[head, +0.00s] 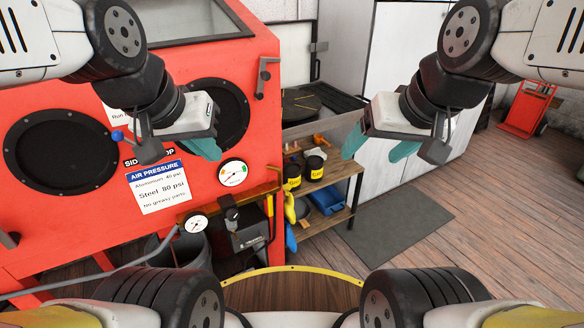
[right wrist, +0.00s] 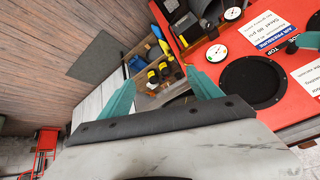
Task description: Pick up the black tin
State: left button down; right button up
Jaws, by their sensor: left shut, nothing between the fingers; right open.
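Two black tins with yellow bands, one at the left (head: 292,176) and one at the right (head: 314,166), stand side by side on the wooden shelf unit (head: 338,172). The tins (right wrist: 153,76) also show in the right wrist view, between and beyond the fingers. My right gripper (head: 378,147) is open and empty, in the air to the right of the tins and apart from them. Its teal fingers (right wrist: 160,92) are spread in the right wrist view. My left gripper (head: 207,149) is shut and empty, in the air before the red cabinet, left of the tins.
The red blasting cabinet (head: 110,215) with gauges fills the left. A blue bin (head: 327,199) and yellow items sit on the lower shelf. A grey mat (head: 388,226) lies on the wooden floor to the right. A red cart (head: 526,108) stands at the far right.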

aim_at(291, 172)
jog(key=i+l+u, duration=0.1)
jog(key=l, duration=0.45)
jog(key=i+l, duration=0.1)
jog(key=l, duration=0.4)
jog(key=i+l+u, duration=0.15)
jog(key=l, duration=0.4)
jog(key=k, duration=0.05)
